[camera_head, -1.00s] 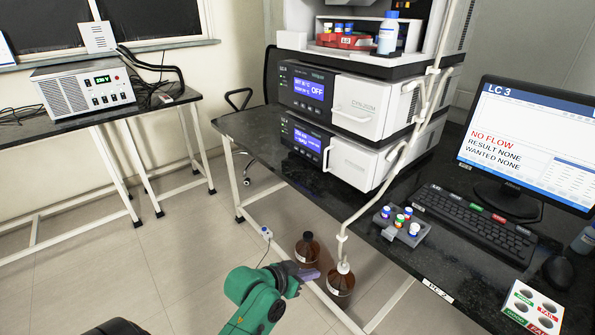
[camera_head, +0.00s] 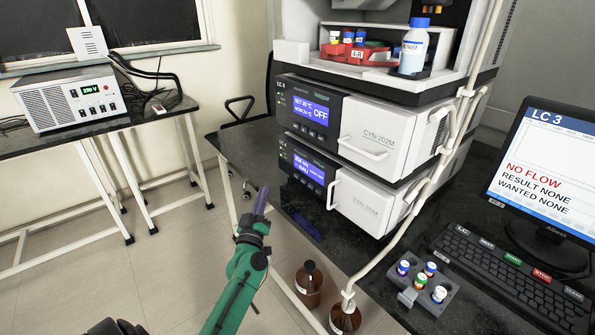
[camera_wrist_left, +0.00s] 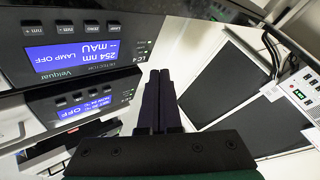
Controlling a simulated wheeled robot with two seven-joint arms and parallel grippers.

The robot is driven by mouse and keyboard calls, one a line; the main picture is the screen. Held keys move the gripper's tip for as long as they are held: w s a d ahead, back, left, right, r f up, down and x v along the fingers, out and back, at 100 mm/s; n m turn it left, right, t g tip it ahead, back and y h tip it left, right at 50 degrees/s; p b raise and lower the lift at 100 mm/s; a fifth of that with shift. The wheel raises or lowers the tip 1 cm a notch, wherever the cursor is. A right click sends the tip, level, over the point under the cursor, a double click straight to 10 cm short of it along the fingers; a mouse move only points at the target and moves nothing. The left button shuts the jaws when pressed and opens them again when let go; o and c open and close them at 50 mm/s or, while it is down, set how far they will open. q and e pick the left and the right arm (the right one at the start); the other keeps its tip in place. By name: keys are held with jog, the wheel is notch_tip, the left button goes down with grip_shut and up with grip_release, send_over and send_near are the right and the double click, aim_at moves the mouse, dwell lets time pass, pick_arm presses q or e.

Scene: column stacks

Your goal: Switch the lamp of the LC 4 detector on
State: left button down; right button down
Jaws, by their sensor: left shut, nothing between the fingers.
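The LC 4 detector (camera_head: 313,168) is the lower white-and-black unit of the stack on the dark bench. It shows upside down in the left wrist view (camera_wrist_left: 70,52), where its blue screen reads 254 nm, mAU and LAMP OFF. A row of small front buttons (camera_wrist_left: 92,23) lies beside that screen; the one nearest the fingers appears labelled LAMP (camera_wrist_left: 123,18). My left gripper (camera_head: 263,189) is shut and empty, in front of and left of the detector, apart from it. Its dark fingers also show in the left wrist view (camera_wrist_left: 159,76). My right gripper is out of view.
Another LC 4 unit (camera_head: 313,110), showing SET 30 °C and OFF, sits above the detector. Brown bottles (camera_head: 308,284) stand low beside the bench. White tubing (camera_head: 404,225) runs down the stack's right side. A vial rack (camera_head: 428,290), keyboard and LC 3 monitor (camera_head: 540,165) are at right.

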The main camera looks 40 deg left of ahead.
aim_at(296, 176)
pick_arm(q)
jog(key=w, duration=0.2)
jog(key=w+d+b, duration=0.1)
jog(key=w, duration=0.1)
jog(key=w+d, duration=0.1)
jog(key=w, duration=0.1)
jog(key=shift+w+d+r, duration=0.1)
jog(key=shift+w+d, duration=0.1)
jog(key=shift+w, duration=0.05)
jog(key=shift+w+d+b, duration=0.3)
jog(key=shift+w+b, duration=0.05)
jog(key=shift+w, duration=0.4)
dwell(1.4)
jog(key=shift+w+d, duration=0.1)
jog(key=shift+w, duration=0.3)
jog(key=shift+w+d, duration=0.1)
jog(key=shift+w, duration=0.25)
dwell(0.5)
jog(key=shift+r, duration=0.1)
jog(key=shift+s+a+p, duration=0.2)
jog(key=shift+s+p, duration=0.1)
jog(key=shift+s, duration=0.5)
